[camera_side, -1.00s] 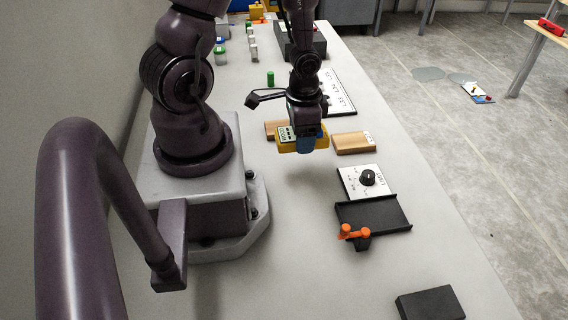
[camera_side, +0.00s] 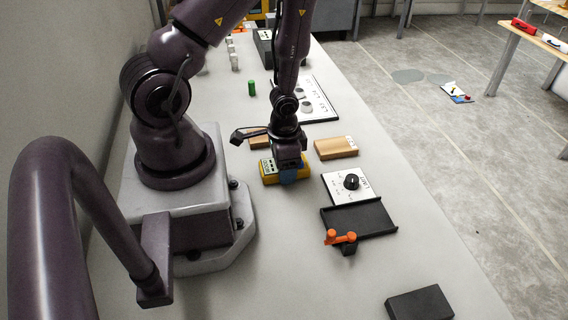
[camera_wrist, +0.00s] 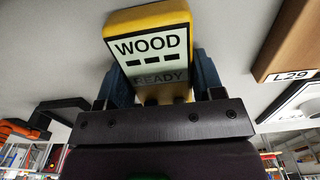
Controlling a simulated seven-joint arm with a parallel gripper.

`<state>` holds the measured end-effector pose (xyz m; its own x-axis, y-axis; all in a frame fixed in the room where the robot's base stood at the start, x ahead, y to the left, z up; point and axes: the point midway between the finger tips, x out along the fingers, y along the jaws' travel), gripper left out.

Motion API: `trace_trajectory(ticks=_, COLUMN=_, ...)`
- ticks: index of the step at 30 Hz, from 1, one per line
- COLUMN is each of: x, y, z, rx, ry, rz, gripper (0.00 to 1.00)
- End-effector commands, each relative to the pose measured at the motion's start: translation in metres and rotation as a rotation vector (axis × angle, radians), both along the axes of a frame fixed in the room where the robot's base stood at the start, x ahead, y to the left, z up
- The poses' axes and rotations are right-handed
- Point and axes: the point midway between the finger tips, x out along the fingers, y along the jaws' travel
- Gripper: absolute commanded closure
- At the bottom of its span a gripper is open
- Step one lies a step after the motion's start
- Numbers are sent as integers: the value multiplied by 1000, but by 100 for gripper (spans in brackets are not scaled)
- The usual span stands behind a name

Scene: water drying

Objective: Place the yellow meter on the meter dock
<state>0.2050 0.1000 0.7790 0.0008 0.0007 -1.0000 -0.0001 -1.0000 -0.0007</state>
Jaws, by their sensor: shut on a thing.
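The yellow meter (camera_side: 268,172) is held between the blue fingers of my gripper (camera_side: 289,174), low over the table or touching it; I cannot tell which. In the wrist view the meter (camera_wrist: 150,22) shows a pale display reading "WOOD" and "READY", with a blue finger of my gripper (camera_wrist: 163,82) on either side. A black, low-walled tray (camera_side: 358,218) lies to the right of and nearer than the meter; it may be the meter dock, though no label shows. The meter is apart from it.
A wooden block (camera_side: 336,148) lies right of my gripper, and another (camera_side: 259,142) is partly behind it. A white panel with a black knob (camera_side: 350,184) adjoins the tray. An orange-handled piece (camera_side: 341,239) stands at its near side. A black block (camera_side: 419,303) lies near the front.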

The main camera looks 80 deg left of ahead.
Motion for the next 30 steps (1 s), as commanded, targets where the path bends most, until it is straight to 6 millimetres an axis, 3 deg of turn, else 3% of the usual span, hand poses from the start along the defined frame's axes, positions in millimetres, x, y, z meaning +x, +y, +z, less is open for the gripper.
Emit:
trace_trajectory(ticks=1, x=0, y=0, z=-2, rx=0, ry=1, rz=0, gripper=75)
trace_trajectory(ticks=2, x=0, y=0, z=-2, rx=0, ry=1, rz=0, gripper=36)
trace_trajectory(ticks=5, x=0, y=0, z=-2, rx=0, ry=0, rz=0, gripper=13)
trace_trajectory(ticks=17, x=1, y=0, z=4, rx=0, ry=-3, rz=0, gripper=13)
trace_trajectory(ticks=30, x=1, y=1, z=72, rx=2, ry=-8, rz=4, gripper=13)
